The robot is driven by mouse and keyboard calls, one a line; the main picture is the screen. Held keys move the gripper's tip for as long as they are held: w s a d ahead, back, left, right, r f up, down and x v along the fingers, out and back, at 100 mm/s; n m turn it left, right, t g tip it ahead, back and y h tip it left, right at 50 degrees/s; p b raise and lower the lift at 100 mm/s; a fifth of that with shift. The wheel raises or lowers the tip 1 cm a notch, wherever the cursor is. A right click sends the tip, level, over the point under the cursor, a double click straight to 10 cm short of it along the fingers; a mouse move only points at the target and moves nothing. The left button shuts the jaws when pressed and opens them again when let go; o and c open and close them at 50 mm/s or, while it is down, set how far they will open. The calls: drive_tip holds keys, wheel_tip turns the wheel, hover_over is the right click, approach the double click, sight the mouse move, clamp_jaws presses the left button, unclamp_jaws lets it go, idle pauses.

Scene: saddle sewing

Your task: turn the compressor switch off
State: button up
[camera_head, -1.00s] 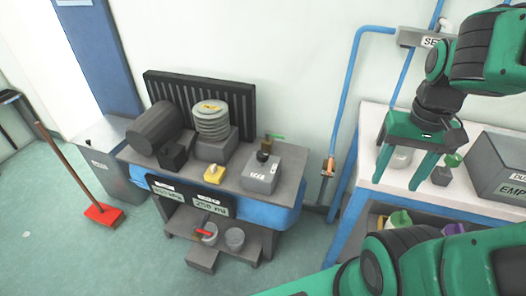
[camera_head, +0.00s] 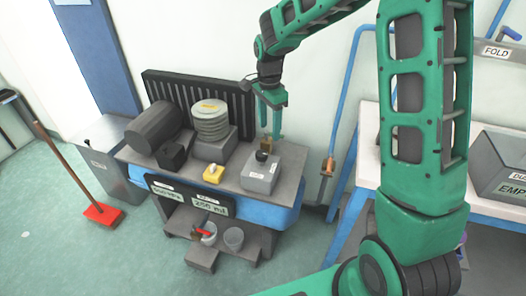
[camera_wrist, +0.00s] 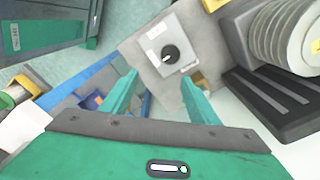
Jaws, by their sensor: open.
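The compressor switch is most likely the black knob (camera_head: 262,156) on a light grey box (camera_head: 259,178) at the right end of the compressor top. In the wrist view the round knob (camera_wrist: 170,54) has a white pointer mark, and the box (camera_wrist: 150,60) carries white labels too small to read. My gripper (camera_head: 268,120) is above and behind the box, fingers pointing down. Its two green fingers (camera_wrist: 160,82) are apart with nothing between them. They do not appear to touch the knob.
A brass fitting (camera_head: 266,143) stands behind the box. A yellow switch (camera_head: 212,171), a ribbed cylinder (camera_head: 210,120) and a dark motor (camera_head: 155,127) sit to the left. A blue pipe (camera_head: 345,100) rises at the right. A broom (camera_head: 70,180) leans left; open floor lies in front.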

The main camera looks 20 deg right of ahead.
sight(262, 153)
drive_tip(key=shift+m, duration=0.4)
drive_tip(key=f, duration=0.4)
drive_tip(key=w+a+f, duration=0.1)
drive_tip(key=f, duration=0.3)
drive_tip(key=a+f, duration=0.1)
drive_tip(key=f, duration=0.3)
drive_tip(key=shift+w+f, duration=0.1)
drive_tip(key=shift+w, duration=0.2)
